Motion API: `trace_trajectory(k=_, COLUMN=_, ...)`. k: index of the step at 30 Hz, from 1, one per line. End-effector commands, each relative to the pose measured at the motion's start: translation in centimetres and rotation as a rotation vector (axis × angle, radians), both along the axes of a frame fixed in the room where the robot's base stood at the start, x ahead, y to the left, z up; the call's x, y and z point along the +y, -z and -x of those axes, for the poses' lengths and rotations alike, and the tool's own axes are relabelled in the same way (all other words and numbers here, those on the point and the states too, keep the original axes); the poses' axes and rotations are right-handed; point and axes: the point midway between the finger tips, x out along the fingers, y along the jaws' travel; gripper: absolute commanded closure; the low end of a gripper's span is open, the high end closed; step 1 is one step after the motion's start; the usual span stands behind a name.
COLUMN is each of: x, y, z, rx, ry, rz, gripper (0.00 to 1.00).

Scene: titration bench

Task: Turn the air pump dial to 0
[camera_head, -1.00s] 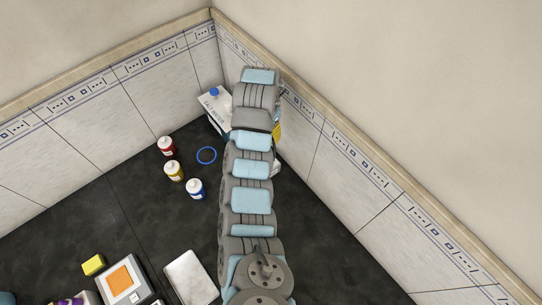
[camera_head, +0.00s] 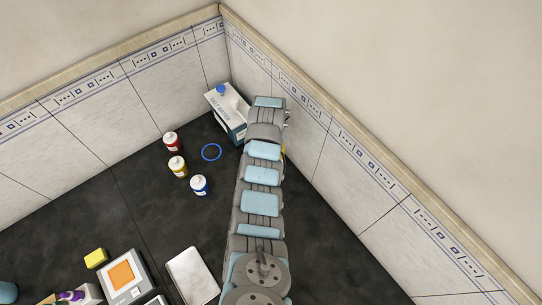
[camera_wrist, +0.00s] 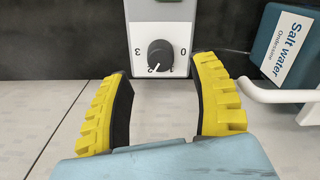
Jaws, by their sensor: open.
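The air pump dial (camera_wrist: 160,55) is a dark round knob on a white scale plate, on the grey pump housing (camera_wrist: 160,12). It shows upside down in the wrist view, with 3 at the left and 0 at the right. Its pointer is toward the bottom, seemingly near 2, but too small to read surely. My gripper (camera_wrist: 161,72) is open, its yellow-and-black fingers spread to either side of the dial in the picture. No contact with the dial is visible. In the head view my arm hides the pump, and only a bit of yellow finger shows.
A salt water container (camera_head: 228,108) stands by the corner; its blue side and white handle also show right of my gripper in the wrist view (camera_wrist: 282,45). Red (camera_head: 171,141), yellow (camera_head: 178,167) and blue (camera_head: 199,185) bottles and a blue ring (camera_head: 211,152) are left of my arm.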

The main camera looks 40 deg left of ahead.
Motion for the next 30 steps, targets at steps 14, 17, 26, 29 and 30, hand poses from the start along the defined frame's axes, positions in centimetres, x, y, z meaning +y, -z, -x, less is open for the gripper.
trace_trajectory(k=14, x=0.0, y=3.8, z=0.0, rx=0.000, ry=-0.003, rz=0.003, gripper=0.38)
trace_trajectory(k=17, x=0.2, y=4.3, z=-0.1, rx=-0.002, ry=-0.002, rz=-0.001, gripper=0.38)
trace_trajectory(k=26, x=0.0, y=5.4, z=0.0, rx=0.000, ry=0.000, rz=0.000, gripper=0.38)
trace_trajectory(k=29, x=0.0, y=5.4, z=0.0, rx=-0.001, ry=0.000, rz=-0.001, gripper=0.38)
trace_trajectory(k=30, x=0.0, y=5.4, z=0.0, rx=-0.001, ry=0.001, rz=-0.001, gripper=0.38)
